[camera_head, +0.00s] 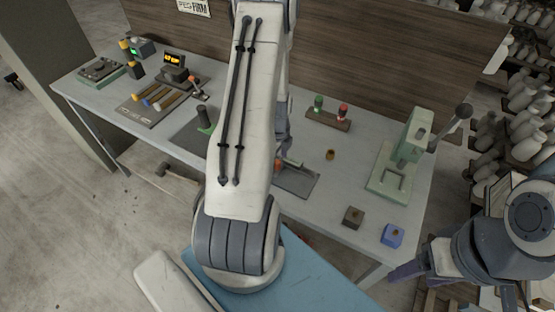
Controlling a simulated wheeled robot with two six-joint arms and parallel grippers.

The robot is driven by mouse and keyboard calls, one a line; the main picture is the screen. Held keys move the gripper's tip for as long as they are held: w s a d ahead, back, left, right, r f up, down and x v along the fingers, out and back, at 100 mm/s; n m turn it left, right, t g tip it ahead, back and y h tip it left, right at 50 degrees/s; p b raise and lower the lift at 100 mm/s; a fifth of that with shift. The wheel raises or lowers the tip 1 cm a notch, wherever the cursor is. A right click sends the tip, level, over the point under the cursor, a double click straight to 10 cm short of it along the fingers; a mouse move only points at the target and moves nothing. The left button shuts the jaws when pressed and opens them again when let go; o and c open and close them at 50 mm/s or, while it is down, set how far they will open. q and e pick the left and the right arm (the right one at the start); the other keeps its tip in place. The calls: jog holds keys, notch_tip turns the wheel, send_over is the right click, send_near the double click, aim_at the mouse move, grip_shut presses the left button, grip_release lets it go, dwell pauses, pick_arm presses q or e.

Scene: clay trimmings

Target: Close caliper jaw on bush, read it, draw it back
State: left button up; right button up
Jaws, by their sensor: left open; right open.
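A dark grey mat (302,184) lies mid-table, partly hidden by my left arm. A small device with a light bar and an orange part, which looks like the caliper (292,163), lies at its back edge. Its jaws cannot be made out. A small brass cylinder, which looks like the bush (330,154), stands on bare table to the right of the mat. My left gripper (283,152) is open, close above or at the caliper, mostly hidden behind my arm; contact cannot be told. My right gripper (404,272) is open and empty off the table's front right corner.
A green press (408,138) stands at the right. A rack with green and red pieces (328,119) is at the back. A tool board (158,98) and electronic devices fill the left.

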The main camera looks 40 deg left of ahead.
pick_arm(q)
jog(key=shift+r+p, duration=3.25)
jog(key=shift+r, duration=0.8)
